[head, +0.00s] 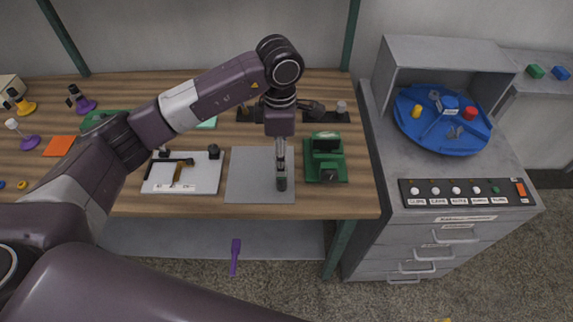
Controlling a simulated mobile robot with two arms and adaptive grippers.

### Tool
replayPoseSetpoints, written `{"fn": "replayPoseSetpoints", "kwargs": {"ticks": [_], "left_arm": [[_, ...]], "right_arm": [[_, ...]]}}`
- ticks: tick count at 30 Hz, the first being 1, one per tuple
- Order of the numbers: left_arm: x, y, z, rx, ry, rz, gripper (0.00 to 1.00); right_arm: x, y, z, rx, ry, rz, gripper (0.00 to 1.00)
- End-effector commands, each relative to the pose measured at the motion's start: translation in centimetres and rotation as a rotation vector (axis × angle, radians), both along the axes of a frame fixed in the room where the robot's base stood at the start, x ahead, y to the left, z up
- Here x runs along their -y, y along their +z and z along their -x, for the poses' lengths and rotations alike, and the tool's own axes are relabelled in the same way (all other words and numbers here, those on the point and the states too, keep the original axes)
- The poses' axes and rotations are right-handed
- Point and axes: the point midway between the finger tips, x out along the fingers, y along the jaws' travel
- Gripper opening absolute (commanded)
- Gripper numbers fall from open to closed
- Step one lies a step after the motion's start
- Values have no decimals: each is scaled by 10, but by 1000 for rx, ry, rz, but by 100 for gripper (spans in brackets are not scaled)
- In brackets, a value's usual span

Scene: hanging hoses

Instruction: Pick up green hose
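No green hose can be made out in the head view. My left arm reaches in from the left, over the wooden workbench (337,200). My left gripper (281,184) points straight down over a plain grey mat (245,178). Its fingers look narrow and seem seen edge-on, so whether they are open or shut cannot be told. No object shows clearly between them. My arm hides part of the bench's left and back. My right gripper is not in view.
A green device (326,170) stands just right of the mat. A white board (205,180) with a small tool lies left. A grey cabinet (450,180) bears a blue round tray (425,138) and a button panel (468,191). A purple tool (235,257) shows below the bench edge.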

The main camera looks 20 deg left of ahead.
Motion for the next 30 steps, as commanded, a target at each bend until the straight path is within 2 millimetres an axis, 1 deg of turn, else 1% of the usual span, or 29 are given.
{"fn": "replayPoseSetpoints", "kwargs": {"ticks": [5,8,12,14,16,18,21,24,28,29,30], "left_arm": [[0,-11,1,-3,0,1,44],[1,-22,1,-3,0,1,44],[1,-36,3,-5,0,1,44],[2,-45,5,-6,0,2,44],[2,-55,7,-6,1,1,44],[2,-66,6,-5,0,1,44],[1,-75,5,-2,0,2,44],[1,-78,5,-1,-1,1,44],[1,-78,5,0,-1,1,44],[1,-78,5,0,-1,1,43],[1,-78,5,0,-1,1,38]], "right_arm": [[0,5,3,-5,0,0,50],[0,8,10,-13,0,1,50],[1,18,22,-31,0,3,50],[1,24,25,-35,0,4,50],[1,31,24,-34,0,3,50],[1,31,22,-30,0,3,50],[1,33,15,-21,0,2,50],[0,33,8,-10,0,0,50],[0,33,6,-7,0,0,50],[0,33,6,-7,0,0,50],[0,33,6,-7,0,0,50]]}}
